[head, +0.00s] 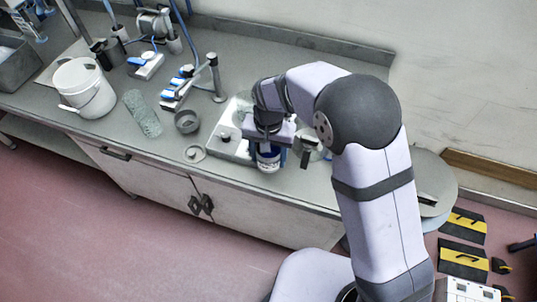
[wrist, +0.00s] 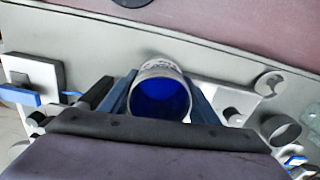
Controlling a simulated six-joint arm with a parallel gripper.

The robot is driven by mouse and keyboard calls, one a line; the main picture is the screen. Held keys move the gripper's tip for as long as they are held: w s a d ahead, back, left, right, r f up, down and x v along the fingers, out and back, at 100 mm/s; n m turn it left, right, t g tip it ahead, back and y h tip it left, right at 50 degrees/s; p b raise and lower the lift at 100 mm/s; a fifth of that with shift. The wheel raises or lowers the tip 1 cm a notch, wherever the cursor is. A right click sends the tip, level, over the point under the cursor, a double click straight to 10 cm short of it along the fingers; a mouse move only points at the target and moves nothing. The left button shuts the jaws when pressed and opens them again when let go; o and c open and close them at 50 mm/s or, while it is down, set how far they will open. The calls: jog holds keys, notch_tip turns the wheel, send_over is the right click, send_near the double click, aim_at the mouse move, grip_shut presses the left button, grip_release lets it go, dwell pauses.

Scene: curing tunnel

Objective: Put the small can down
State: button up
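The small can (head: 268,160) is white and blue on the outside and hangs upright under my gripper (head: 268,148) in the head view. In the wrist view the can (wrist: 160,72) shows a pale rim and a deep blue inside. My gripper (wrist: 161,84) has a finger on each side of the can and is shut on it. The can is over the front part of the grey bench (head: 228,190). I cannot tell whether its base touches the bench top, as its underside is hidden.
A pale plate (head: 222,144) with a knob lies left of the can. A grey cup (head: 187,121), a small round dish (head: 194,153), a mesh roll (head: 142,113) and a white bucket (head: 85,88) stand farther left. The bench's front edge is close to the can.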

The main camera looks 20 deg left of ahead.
jog(key=o, duration=0.4)
jog(key=shift+r+p, duration=0.3)
jog(key=shift+r, duration=0.6)
notch_tip(320, 180, up, 12)
jog(key=b, duration=0.2)
jog(key=shift+f+b, duration=0.25)
jog(key=shift+b, duration=0.05)
